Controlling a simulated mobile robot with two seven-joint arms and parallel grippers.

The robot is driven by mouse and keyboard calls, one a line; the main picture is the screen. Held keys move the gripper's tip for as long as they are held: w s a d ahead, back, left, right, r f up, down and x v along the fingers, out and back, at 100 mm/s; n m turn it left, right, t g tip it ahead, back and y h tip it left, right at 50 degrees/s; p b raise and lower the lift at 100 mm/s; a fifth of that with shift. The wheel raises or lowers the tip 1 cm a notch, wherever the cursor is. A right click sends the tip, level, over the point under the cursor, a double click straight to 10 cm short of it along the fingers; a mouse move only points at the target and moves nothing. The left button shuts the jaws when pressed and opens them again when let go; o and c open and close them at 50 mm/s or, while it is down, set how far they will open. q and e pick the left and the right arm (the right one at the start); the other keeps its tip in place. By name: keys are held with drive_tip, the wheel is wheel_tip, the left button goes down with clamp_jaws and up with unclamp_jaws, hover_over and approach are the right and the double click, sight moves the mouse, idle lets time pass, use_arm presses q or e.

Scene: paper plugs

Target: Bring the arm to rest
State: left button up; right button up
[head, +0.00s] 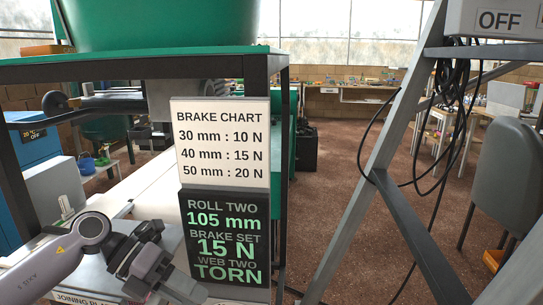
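My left arm comes in from the lower left. Its dark end, with my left gripper (163,277), is low in front of the display and over a pale bench surface. I cannot make out whether its fingers are apart or closed, and I see nothing clearly held. My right gripper is out of view. A white brake chart (221,140) reads 30 mm : 10 N, 40 mm : 15 N, 50 mm : 20 N. The black display (226,236) below it reads roll two 105 mm, brake set 15 N, web two torn.
A dark frame with a green top (150,64) carries a green tub (160,22). A grey slanted stand (375,150) with hanging black cables and a box marked OFF (497,20) is at right. A grey chair (505,170) stands beyond. Brown floor (325,215) is open between.

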use_arm(q)
drive_tip(key=s+d+n+t+h, duration=0.3)
drive_tip(key=d+n+t+h, duration=0.3)
drive_tip(key=d+n+h, duration=0.3)
drive_tip(key=a+f+n+t+y, duration=0.8)
drive_tip(key=f+n+t+y, duration=0.35)
drive_tip(key=n, duration=0.85)
drive_tip(key=s+a+f+n+g+y, duration=0.2)
drive_tip(key=s+f+n+g+y, duration=0.1)
drive_tip(key=s+f, duration=0.4)
drive_tip(key=s+a+f+n+g+y, duration=0.3)
drive_tip(key=s+f+n, duration=0.2)
drive_tip(key=s+f, duration=0.2)
drive_tip(key=shift+s+a+f+n, duration=0.25)
drive_tip(key=shift+s+f+n, duration=0.1)
drive_tip(key=shift+f, duration=0.1)
